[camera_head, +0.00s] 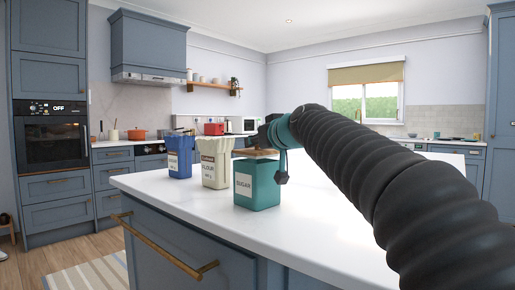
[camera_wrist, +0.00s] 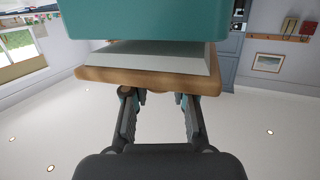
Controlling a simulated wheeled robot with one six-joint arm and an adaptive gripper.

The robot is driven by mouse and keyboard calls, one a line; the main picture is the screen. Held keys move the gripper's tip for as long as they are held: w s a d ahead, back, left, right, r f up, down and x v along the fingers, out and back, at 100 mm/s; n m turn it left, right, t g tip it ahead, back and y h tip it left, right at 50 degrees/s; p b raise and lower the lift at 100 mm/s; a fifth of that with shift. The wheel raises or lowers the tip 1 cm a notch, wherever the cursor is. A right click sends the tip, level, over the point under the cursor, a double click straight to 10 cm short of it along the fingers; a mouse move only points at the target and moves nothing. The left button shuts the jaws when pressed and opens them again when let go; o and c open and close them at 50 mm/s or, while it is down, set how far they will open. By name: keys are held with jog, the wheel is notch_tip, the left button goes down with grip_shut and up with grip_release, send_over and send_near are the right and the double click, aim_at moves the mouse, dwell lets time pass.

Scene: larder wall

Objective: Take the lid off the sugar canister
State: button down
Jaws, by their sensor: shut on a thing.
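The sugar canister (camera_head: 257,185) is a teal square box with a white SUGAR label, upright near the front edge of the white island. Its wooden lid (camera_head: 262,152) is at its top. In the wrist view, the lid (camera_wrist: 150,77) is a brown board with a pale tapered part between it and the teal canister (camera_wrist: 150,20). The board stands a little apart from the teal wall. My gripper (camera_head: 276,135) is above the lid, and its fingers (camera_wrist: 158,97) are shut at the lid's knob, which is mostly hidden.
A brass handle (camera_head: 175,255) is on the island's front.

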notch_tip(320, 180, up, 16)
jog(key=p, duration=0.4)
jog(key=shift+p, duration=0.4)
jog(key=shift+d+r, duration=0.1)
